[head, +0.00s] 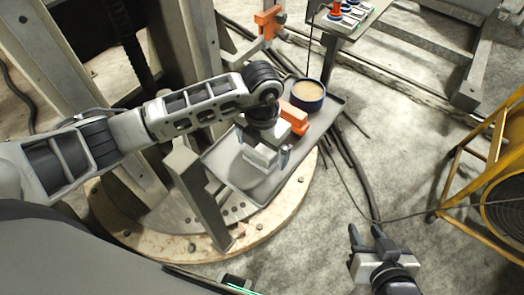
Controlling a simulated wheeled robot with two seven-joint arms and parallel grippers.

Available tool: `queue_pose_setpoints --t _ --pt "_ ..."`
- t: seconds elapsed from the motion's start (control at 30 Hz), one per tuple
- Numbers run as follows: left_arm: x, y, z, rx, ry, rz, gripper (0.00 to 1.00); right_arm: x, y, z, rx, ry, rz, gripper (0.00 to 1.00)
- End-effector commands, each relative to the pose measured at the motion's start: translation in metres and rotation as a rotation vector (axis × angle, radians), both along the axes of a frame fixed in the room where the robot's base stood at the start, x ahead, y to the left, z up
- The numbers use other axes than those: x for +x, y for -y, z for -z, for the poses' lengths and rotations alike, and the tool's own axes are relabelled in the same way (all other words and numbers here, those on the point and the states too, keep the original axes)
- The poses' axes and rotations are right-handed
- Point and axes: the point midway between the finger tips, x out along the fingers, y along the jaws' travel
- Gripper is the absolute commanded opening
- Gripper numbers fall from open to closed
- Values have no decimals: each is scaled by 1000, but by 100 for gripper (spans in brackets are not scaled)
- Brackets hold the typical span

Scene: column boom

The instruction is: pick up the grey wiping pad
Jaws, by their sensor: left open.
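My left gripper (264,160) is over the grey tray (268,187), pointing down, with its jaws apart. One finger shows at its right side; the space between the fingers is mostly hidden by the gripper body.
An orange block (293,116) and a blue tub (309,92) with tan contents stand at the tray's far end. A metal post (197,190) rises by the tray's near left edge. A yellow frame (462,165) stands at the right. Dark cables lie on the floor.

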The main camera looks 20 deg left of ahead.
Motion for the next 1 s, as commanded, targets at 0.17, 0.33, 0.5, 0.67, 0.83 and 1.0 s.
queue_pose_setpoints --t 0.17,0.33,0.5,0.67,0.83,1.0 --pt "0 0 17 0 0 0 98 -1 0 2 -3 -4 -1 36" --pt "0 0 19 0 1 1 98 -1 1 3 -4 -5 -1 36" --pt "0 0 19 0 1 1 70 -1 1 3 -4 -5 -1 36" --pt "1 0 18 -1 2 0 46 -1 1 3 -4 -5 -1 36" --pt "1 0 18 -1 2 0 46 0 1 3 -4 -4 -1 36" --pt "1 0 12 0 4 0 46 0 1 4 -4 -4 -1 36"
